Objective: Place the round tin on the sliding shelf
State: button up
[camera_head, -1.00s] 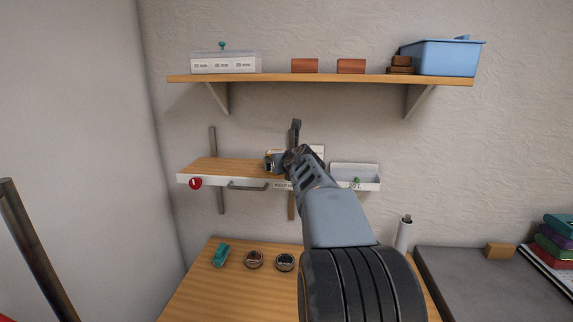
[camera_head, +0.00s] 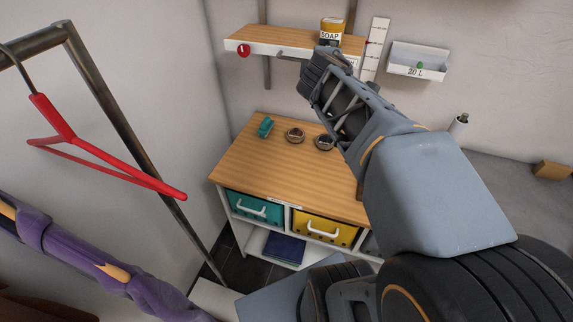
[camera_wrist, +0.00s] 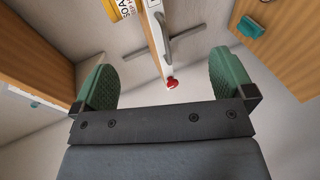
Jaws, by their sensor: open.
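The sliding shelf (camera_head: 275,38) is a wooden board with a white front, a grey handle and a red round knob, on the wall. A yellow-and-white SOAP box (camera_head: 331,31) stands at its right end. Two small round, tin-like things (camera_head: 295,134) (camera_head: 325,142) sit on the wooden counter below; I cannot tell which is the round tin. My gripper (camera_wrist: 163,78) is open and empty, its green pads wide apart. In the head view it is in front of the shelf's right end, its fingertips unclear. The wrist view shows the shelf front (camera_wrist: 155,35) and part of the box (camera_wrist: 122,8).
A teal item (camera_head: 265,127) lies on the counter's left. A white bin (camera_head: 418,62) hangs right of the shelf. Teal (camera_head: 254,208) and yellow (camera_head: 324,229) drawers are under the counter. A rail with a red hanger (camera_head: 100,150) stands at left. The counter's front left is clear.

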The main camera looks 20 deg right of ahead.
jog(key=s+a+f+m+g+y, duration=0.7)
jog(key=s+a+f+m, duration=0.3)
jog(key=s+a+f, duration=0.4)
notch_tip(320, 180, down, 2)
jog(key=shift+a+f+m+y, duration=0.3)
jog(key=shift+a+y, duration=0.2)
jog(key=shift+a, duration=0.6)
jog(key=shift+r, duration=0.1)
